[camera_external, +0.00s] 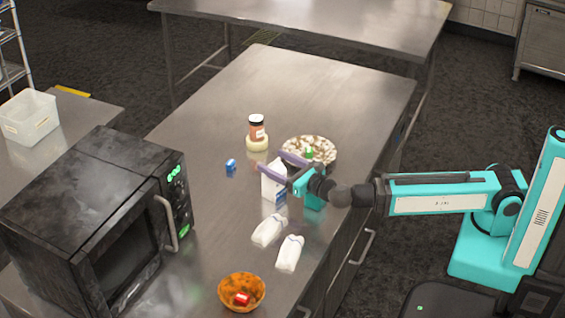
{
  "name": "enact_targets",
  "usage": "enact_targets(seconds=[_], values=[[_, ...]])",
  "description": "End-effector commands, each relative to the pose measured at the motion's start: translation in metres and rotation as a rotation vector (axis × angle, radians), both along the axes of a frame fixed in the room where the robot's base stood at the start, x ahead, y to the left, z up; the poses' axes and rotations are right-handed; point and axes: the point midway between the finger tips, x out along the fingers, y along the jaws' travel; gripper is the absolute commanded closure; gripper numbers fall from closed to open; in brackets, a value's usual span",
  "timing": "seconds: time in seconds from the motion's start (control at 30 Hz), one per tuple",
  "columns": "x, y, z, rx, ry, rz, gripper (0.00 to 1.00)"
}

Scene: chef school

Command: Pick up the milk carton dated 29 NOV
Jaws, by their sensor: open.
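A white and blue milk carton (273,184) stands upright on the steel table, partly hidden by my gripper. Two more white carton-like items, one at the left (268,231) and one at the right (290,253), lie nearer the camera. No date is legible on any of them. My gripper (271,160) has its purple fingers spread apart, at the upper part of the upright carton. I cannot tell whether the fingers are around it or just in front of it, or whether they touch it.
A patterned bowl (310,150) with something green is just behind my gripper. An orange bowl (241,292) and a black microwave (95,230) are nearer. The table's far end (310,85) is clear.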

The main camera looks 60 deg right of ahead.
Motion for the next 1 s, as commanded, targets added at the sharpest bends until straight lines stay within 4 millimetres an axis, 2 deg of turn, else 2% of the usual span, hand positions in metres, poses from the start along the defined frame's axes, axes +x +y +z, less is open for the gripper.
enact_targets(seconds=[0.53, 1.0], values=[[0.044, -0.010, 0.001, 0.000, 0.000, 0.000, 0.33], [0.047, -0.012, 0.000, 0.000, 0.000, 0.000, 0.33]])
